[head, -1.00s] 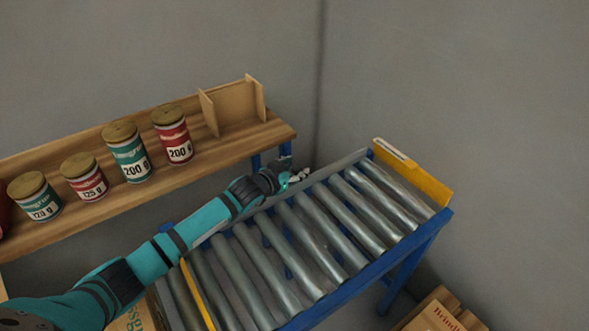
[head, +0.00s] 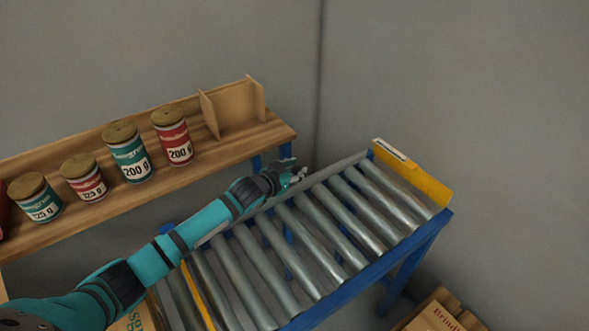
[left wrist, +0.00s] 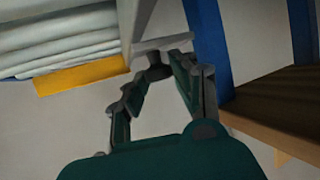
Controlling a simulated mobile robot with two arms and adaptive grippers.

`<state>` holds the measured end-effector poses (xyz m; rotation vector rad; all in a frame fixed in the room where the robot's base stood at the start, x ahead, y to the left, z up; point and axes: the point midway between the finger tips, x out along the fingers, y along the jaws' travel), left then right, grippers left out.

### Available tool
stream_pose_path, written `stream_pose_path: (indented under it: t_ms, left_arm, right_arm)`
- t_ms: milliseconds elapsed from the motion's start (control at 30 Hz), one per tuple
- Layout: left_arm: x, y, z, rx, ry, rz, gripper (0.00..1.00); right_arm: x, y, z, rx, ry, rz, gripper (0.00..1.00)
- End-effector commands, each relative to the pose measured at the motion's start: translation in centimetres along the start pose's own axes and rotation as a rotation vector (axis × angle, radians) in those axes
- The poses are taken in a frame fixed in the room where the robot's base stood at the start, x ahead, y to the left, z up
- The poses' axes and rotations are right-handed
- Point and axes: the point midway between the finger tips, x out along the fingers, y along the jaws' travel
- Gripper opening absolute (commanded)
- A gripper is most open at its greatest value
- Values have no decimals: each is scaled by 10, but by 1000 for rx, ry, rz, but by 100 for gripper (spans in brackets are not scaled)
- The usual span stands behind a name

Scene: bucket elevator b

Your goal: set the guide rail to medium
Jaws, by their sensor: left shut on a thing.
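The guide rail (head: 345,164) is a grey strip along the far long side of the roller conveyor. My left gripper (head: 297,176) is at that side, near the middle of the rail, with its fingertips partly lost against the rail and rollers. In the left wrist view my left gripper (left wrist: 158,80) has its fingertips around a small dark grey part (left wrist: 157,72), just under a light grey plate. It is shut on this part, which appears to belong to the guide rail. My right gripper is not in view.
The conveyor has steel rollers (head: 285,235), a blue frame (head: 345,290) and a yellow end stop (head: 425,183). A wooden shelf (head: 225,150) with several labelled tins stands behind my left arm. Cardboard boxes (head: 435,318) lie at the lower right.

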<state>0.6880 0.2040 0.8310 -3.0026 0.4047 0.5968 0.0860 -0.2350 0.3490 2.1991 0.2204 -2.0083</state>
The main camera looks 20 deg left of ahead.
Motion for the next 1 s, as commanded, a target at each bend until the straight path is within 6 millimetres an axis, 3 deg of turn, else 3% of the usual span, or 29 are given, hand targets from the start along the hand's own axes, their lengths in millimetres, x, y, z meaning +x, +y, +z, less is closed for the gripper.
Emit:
stream_pose_path:
  t_ms: [133, 300, 633, 667, 700, 800, 1000]
  left_arm:
    - [-12, 30, 0, -8, -3, 9, 0]
    - [-20, 53, 6, -6, -3, 6, 0]
    - [-20, 54, 8, -1, 0, 2, 0]
    - [-20, 54, 8, -1, 0, 2, 30]
    - [-20, 54, 8, -1, 0, 2, 36]
    - [-20, 54, 8, -1, 0, 2, 49]
    - [-20, 54, 8, -1, 0, 2, 49]
  right_arm:
    - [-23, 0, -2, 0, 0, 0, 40]
    - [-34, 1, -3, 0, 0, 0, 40]
    - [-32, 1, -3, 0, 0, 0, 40]
    - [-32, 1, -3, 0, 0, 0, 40]
    - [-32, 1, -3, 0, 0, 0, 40]
    - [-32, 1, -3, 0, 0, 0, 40]
    - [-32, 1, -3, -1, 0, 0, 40]
